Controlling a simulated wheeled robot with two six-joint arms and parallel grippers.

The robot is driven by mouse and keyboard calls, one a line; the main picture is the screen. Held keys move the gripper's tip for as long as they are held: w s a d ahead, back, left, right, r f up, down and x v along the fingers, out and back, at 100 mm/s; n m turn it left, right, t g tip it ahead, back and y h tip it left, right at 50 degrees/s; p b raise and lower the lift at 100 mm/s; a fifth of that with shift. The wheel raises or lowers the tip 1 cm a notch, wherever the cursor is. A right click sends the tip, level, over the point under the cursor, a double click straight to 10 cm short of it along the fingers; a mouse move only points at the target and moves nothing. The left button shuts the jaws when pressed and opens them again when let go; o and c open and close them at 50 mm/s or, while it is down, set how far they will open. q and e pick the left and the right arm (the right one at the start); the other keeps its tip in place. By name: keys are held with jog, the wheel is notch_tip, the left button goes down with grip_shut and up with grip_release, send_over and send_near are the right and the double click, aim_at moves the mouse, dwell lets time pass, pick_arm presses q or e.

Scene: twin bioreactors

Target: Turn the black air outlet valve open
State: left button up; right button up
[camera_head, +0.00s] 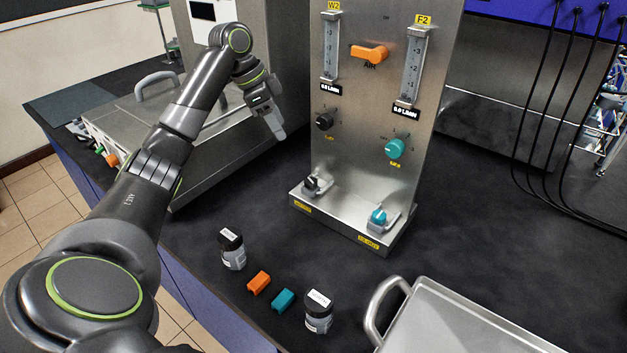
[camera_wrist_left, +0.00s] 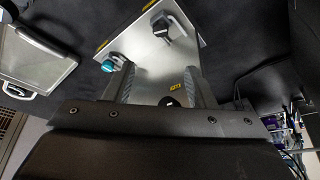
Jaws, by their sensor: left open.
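The steel valve panel (camera_head: 355,155) stands upright on the dark bench. A black valve (camera_head: 312,184) sits at the left of its base above a yellow label, and shows near the top of the left wrist view (camera_wrist_left: 160,25). A second black knob (camera_head: 324,121) is higher on the panel. My left gripper (camera_head: 277,128) is left of the panel, apart from both black controls, with its jaws open and empty. In the left wrist view its fingers (camera_wrist_left: 158,80) frame the panel, and its body hides the lower part. My right gripper is not seen.
A teal base valve (camera_head: 379,217), teal knob (camera_head: 396,148) and orange handle (camera_head: 369,54) are on the panel. In front lie two jars (camera_head: 231,250) (camera_head: 319,312), an orange block (camera_head: 259,282) and a teal block (camera_head: 283,300). A steel lid (camera_head: 455,320) is front right.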

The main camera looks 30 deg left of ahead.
pick_arm(q)
jog(key=p, duration=0.3)
send_near(310, 180)
jog(key=x, duration=0.7)
jog(key=shift+d, duration=0.1)
jog(key=shift+w+d+f, duration=0.1)
jog(key=shift+d+f, duration=0.05)
jog(key=shift+f, duration=0.4)
